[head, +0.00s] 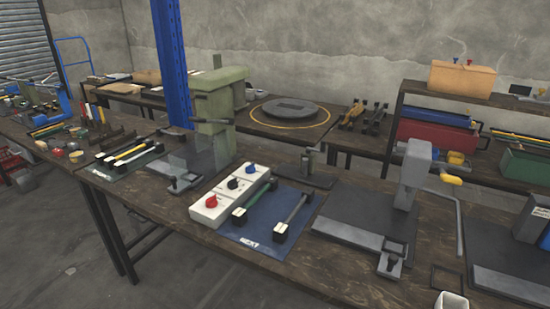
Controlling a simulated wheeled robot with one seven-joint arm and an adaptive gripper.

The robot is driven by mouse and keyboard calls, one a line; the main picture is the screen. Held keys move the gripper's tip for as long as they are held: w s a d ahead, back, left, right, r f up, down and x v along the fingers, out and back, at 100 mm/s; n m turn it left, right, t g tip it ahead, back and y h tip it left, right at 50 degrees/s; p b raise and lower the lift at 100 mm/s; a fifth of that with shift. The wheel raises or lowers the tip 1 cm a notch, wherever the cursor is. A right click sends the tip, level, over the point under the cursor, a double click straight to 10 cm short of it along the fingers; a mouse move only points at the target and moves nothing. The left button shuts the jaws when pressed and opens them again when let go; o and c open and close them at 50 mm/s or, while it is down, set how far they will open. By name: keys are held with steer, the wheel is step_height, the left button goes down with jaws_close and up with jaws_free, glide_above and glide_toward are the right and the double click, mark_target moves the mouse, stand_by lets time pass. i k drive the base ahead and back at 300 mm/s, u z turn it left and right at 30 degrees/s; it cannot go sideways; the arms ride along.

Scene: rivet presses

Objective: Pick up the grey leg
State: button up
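A slim grey bar with black end blocks (295,212), which looks like the grey leg, lies on a dark blue mat (258,236) on the near workbench. A dark green bar with black ends (255,200) lies on its left, roughly parallel and apart from it. Another dark mat (120,170) further left holds several more bars, one of them yellow; a pale one there may also be grey.
White boxes with red, black and blue knobs (209,211) stand left of the blue mat. A green press (218,110) stands behind them, a grey press (413,178) to the right. The workbench (270,270) is bare along its front edge.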

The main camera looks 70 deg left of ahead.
mark_target(280, 233)
steer(key=u, duration=3.8)
steer(key=k, duration=0.7)
steer(key=z, duration=1.35)
steer(key=i, duration=0.5)
steer(key=z, duration=1.75)
